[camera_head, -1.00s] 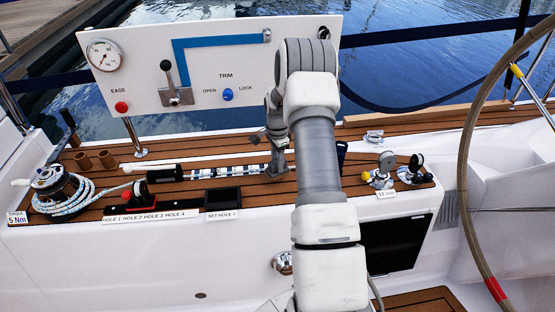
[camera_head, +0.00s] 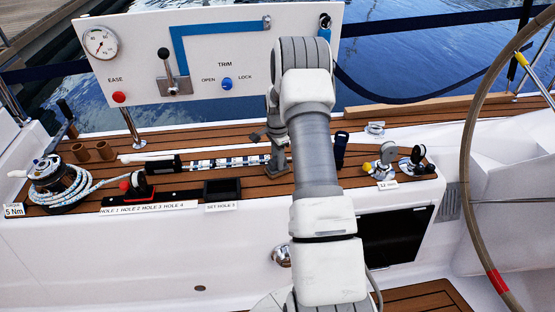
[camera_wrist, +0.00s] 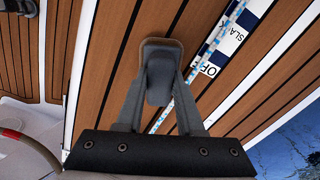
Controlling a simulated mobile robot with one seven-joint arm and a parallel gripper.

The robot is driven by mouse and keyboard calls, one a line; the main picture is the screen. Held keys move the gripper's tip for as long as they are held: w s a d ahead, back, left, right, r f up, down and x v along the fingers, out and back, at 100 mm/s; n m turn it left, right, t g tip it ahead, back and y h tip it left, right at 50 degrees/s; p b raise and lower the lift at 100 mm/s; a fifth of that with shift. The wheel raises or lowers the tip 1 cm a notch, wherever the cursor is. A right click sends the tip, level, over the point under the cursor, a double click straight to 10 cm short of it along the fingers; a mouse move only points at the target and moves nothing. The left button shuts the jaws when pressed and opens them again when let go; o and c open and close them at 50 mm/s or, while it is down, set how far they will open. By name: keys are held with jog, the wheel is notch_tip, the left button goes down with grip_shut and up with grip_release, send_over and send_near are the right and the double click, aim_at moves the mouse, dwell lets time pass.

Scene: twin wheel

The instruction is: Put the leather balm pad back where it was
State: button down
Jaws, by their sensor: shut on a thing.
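My gripper (camera_head: 277,167) is low over the teak deck, in front of the white panel. It also shows in the wrist view (camera_wrist: 158,80), where its two grey fingers come together. They are shut on a dark, rounded piece, seemingly the leather balm pad (camera_wrist: 173,45), right at the fingertips. The fingers cover much of the pad, so I cannot tell whether it touches the deck. In the head view I cannot make the pad out clearly.
A striped scale strip (camera_wrist: 211,68) runs beside the fingers. The white panel (camera_head: 130,70) stands behind. A dark tray (camera_head: 222,189), a roped winch (camera_head: 57,184) and small fittings (camera_head: 383,165) share the deck. The wheel (camera_head: 467,150) is far right.

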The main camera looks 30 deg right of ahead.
jog(key=shift+f, duration=0.3)
jog(key=shift+c, duration=2.3)
grip_release()
jog(key=shift+o, duration=0.3)
jog(key=shift+o, duration=1.3)
jog(key=shift+r, duration=0.1)
notch_tip(320, 180, up, 17)
jog(key=p, duration=0.5)
jog(key=shift+r, duration=0.1)
